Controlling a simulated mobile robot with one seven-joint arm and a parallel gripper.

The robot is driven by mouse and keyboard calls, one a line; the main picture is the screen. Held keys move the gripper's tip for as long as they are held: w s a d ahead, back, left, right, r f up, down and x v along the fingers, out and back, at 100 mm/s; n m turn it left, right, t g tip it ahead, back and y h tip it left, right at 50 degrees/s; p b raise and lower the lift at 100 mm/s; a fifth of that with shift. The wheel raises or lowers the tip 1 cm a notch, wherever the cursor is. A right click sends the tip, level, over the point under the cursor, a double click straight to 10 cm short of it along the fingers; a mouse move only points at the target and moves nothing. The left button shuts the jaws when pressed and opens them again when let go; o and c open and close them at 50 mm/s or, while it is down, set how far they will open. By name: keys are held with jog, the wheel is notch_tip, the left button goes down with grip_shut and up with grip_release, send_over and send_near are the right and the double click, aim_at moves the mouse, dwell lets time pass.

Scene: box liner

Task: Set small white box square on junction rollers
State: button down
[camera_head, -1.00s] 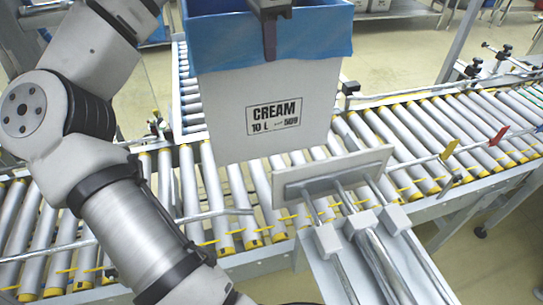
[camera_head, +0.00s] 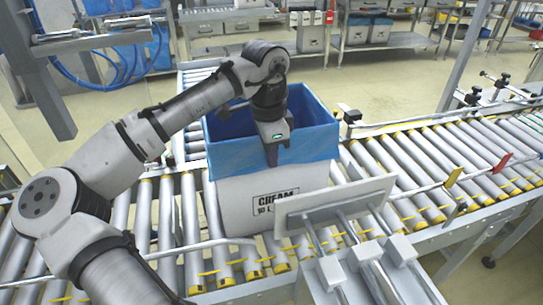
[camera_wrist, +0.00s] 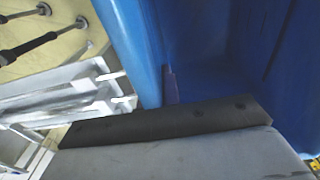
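The small white box (camera_head: 236,205) has a blue liner (camera_head: 310,144) folded over its rim and a CREAM label on its front. In the head view it is upright over the rollers at the junction, turned slightly, its lower right front hidden behind a pusher plate (camera_head: 335,205). I cannot tell whether its base fully touches the rollers. My gripper (camera_head: 271,152) is at the middle of the front rim, one finger outside over the liner, and looks shut on that wall. The wrist view shows the blue liner (camera_wrist: 225,50) close up; the inner finger is not clear.
The roller conveyor (camera_head: 410,160) runs left to right, with a branch (camera_head: 190,85) going back. A guide rail (camera_head: 195,247) and the plate with its rods (camera_head: 375,270) stand at the front. Small yellow (camera_head: 453,177) and red (camera_head: 502,163) flags stand right. Right-hand rollers are clear.

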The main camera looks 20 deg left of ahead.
jog(key=shift+f, duration=0.5)
jog(key=c, duration=1.6)
grip_release()
